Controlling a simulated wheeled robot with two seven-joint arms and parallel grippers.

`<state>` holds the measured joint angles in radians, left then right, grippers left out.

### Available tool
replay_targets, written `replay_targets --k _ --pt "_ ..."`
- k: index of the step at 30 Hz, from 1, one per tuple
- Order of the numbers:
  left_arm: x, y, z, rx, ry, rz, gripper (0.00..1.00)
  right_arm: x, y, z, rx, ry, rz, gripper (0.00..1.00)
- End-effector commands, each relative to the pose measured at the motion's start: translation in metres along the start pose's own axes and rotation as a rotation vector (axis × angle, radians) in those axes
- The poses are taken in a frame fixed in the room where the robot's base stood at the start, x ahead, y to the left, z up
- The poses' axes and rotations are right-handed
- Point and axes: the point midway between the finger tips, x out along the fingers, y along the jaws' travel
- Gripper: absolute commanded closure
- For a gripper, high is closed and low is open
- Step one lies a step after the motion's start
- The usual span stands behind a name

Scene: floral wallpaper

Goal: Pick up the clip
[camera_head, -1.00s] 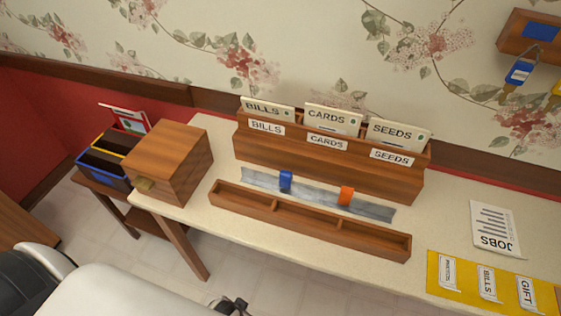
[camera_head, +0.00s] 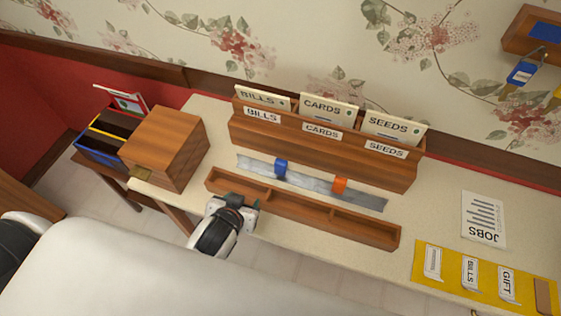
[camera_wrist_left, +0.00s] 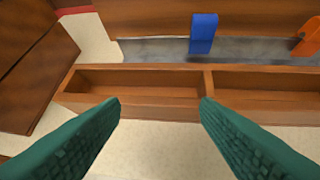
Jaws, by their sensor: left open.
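A blue clip (camera_head: 281,167) and an orange clip (camera_head: 339,185) sit on a grey metal strip (camera_head: 310,187) lying on the table. In the left wrist view the blue clip (camera_wrist_left: 203,33) is upper centre and the orange clip (camera_wrist_left: 308,38) is at the right edge. My left gripper (camera_head: 241,198) is at the near side of the wooden tray, short of the strip. In the left wrist view its green fingers (camera_wrist_left: 160,110) are wide apart with nothing between them. My right gripper is not in view.
A long wooden tray (camera_head: 345,236), empty, lies between my left gripper and the strip. Behind the strip stands a wooden card rack (camera_head: 385,170). A wooden box (camera_head: 165,140) stands at left. A yellow mat (camera_head: 421,262) with labelled cards lies at right.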

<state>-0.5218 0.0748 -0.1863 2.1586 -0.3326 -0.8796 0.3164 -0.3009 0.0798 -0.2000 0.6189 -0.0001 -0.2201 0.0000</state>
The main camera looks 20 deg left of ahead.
Motion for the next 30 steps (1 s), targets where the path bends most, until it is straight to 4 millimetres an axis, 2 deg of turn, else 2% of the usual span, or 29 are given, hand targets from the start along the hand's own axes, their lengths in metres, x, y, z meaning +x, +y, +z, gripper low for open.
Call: replay_targets --k 6,12,17,24,30 --pt "0.014 -0.023 0.026 -0.021 -0.223 -0.038 0.44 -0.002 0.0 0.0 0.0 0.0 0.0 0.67" --pt "0.017 -0.045 0.041 -0.02 -0.363 -0.106 0.44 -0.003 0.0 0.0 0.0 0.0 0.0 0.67" --pt "0.03 -0.051 0.051 -0.019 -0.386 -0.119 0.44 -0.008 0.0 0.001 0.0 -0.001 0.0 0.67" --pt "0.068 -0.055 0.065 -0.019 -0.383 -0.117 0.44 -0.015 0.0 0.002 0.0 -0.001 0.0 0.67" --pt "0.081 -0.056 0.07 -0.02 -0.383 -0.117 0.44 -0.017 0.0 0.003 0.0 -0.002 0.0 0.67"
